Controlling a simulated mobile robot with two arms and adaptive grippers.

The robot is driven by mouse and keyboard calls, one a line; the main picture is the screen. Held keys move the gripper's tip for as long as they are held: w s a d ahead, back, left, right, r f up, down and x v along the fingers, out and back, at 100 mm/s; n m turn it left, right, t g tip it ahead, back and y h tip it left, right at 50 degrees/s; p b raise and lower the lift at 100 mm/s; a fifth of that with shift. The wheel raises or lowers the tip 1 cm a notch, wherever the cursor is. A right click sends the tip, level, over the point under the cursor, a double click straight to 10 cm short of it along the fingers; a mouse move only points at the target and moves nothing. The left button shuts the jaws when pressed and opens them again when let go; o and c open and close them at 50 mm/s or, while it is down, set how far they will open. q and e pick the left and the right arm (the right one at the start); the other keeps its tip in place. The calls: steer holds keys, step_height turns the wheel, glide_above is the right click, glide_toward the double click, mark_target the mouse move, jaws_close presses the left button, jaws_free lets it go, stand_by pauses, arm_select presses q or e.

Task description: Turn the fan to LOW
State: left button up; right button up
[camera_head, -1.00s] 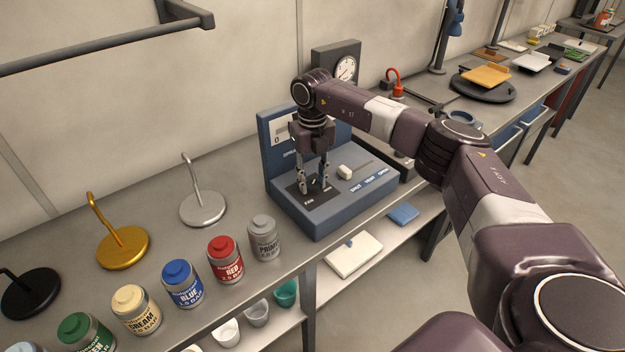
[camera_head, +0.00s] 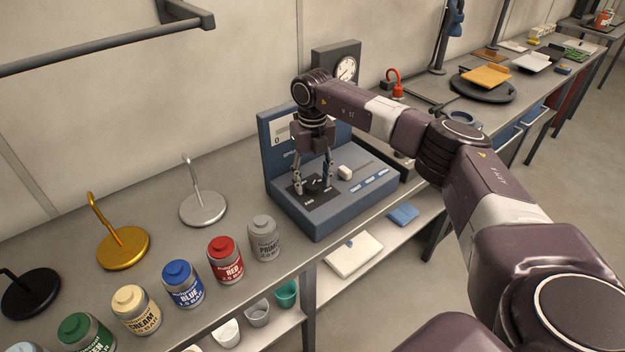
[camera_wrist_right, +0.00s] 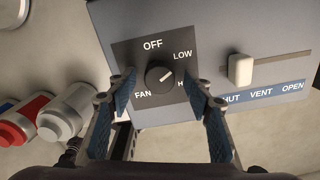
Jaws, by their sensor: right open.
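The fan dial is a dark round knob (camera_wrist_right: 159,77) on a black plate (camera_wrist_right: 127,52) marked OFF, LOW and FAN. A further label starting with H is partly hidden by a finger. The knob's white mark points up and right, towards LOW. In the head view the knob (camera_head: 314,185) sits on the blue console (camera_head: 318,218). My right gripper (camera_head: 313,187) is open, pointing down, with one finger on each side of the knob. In the right wrist view both fingers stand apart from the knob. My left gripper is not in view.
A white slider (camera_wrist_right: 240,69) marked VENT and OPEN is right of the dial, near one finger. A grey primer can (camera_head: 263,240) and a red can (camera_head: 224,260) stand left of the console. A dial gauge (camera_head: 346,68) stands behind it.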

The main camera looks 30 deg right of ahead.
mark_target(313, 184)
step_height(313, 184, up, 12)
stand_by(0.5)
steer(key=shift+s+f, duration=0.1)
stand_by(0.4)
